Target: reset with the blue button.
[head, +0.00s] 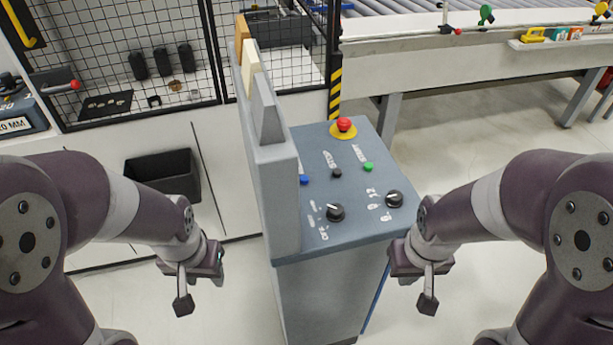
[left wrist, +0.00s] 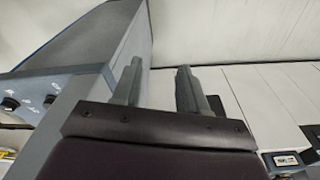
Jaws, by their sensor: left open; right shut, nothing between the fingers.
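The blue button (head: 304,180) sits on the grey control panel (head: 345,215), near its left edge beside an upright grey plate (head: 270,190). My left gripper (head: 200,290) hangs to the left of the console, apart from it and below the panel top. In the left wrist view its two fingers (left wrist: 160,90) stand apart with nothing between them, and the console side shows at the left. My right gripper (head: 428,295) is to the right of the console, low and empty, apart from the panel; it is shut.
The panel also carries a red emergency stop (head: 344,125), a green button (head: 368,167), a black button (head: 337,173) and two black knobs (head: 335,212). A mesh fence (head: 150,60) and roller conveyor (head: 400,25) stand behind. The floor right of the console is clear.

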